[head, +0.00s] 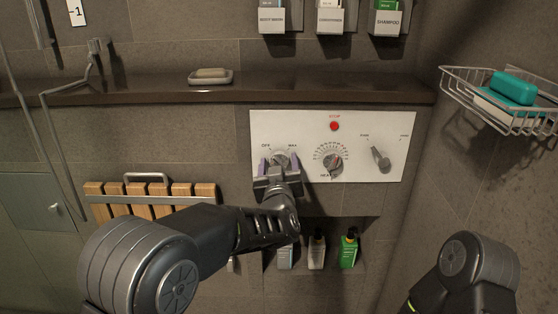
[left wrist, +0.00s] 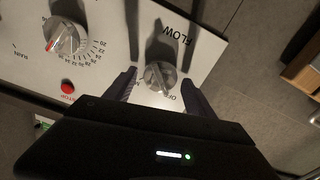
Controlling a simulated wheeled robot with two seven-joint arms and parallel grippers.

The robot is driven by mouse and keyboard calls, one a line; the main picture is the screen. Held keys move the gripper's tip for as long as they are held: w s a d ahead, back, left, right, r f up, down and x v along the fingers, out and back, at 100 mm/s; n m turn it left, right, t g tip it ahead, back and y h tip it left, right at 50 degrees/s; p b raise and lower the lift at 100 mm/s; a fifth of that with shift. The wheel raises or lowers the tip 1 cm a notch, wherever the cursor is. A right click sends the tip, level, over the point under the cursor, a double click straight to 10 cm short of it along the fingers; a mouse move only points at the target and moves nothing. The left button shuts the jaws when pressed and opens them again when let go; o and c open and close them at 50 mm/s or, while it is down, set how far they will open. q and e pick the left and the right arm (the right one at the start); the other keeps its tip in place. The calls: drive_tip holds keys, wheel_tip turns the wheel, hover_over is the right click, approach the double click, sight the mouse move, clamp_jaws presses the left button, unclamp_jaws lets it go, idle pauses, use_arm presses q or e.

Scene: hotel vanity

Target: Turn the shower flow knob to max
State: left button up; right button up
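The flow knob (head: 281,158) is a small grey knob on the white control panel (head: 362,140), with OFF at its upper left and MAX at its upper right. It also shows in the left wrist view (left wrist: 160,76), beneath the word FLOW; its exact pointer direction is hard to tell. My left gripper (head: 279,166) is at the panel with its fingers on either side of the knob. In the left wrist view the left gripper (left wrist: 160,90) is open, with a visible gap between each finger and the knob. My right gripper is out of view; only the right arm shows.
The heat dial (head: 331,163) is just right of the flow knob, with a red stop button (head: 334,126) above and a lever (head: 380,158) farther right. A dark ledge (head: 300,91) runs above. Several bottles (head: 348,250) stand below. A wire basket (head: 470,88) projects at right.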

use_arm(q)
drive_tip(key=c, duration=1.3)
drive_tip(key=shift+o, duration=0.2)
drive_tip(key=m+p, duration=0.1)
drive_tip(key=p, duration=0.1)
drive_tip(key=m+p, duration=0.1)
drive_tip(key=m, duration=0.1)
drive_tip(key=shift+r+m+p, duration=0.2)
drive_tip(key=shift+m+p, duration=0.1)
drive_tip(key=shift+p, duration=0.1)
drive_tip(key=m+p, duration=0.3)
drive_tip(key=m, duration=0.1)
drive_tip(key=shift+d+f, duration=0.1)
drive_tip(key=shift+d, duration=0.05)
drive_tip(key=m+p, duration=0.3)
drive_tip(key=m, duration=0.2)
drive_tip(key=shift+f+m+p, duration=0.1)
drive_tip(key=shift+m+p, duration=0.25)
drive_tip(key=shift+m, duration=0.05)
drive_tip(key=shift+f+m+p, duration=0.1)
drive_tip(key=shift+m+p, duration=0.9)
drive_tip(key=shift+m, duration=1.3)
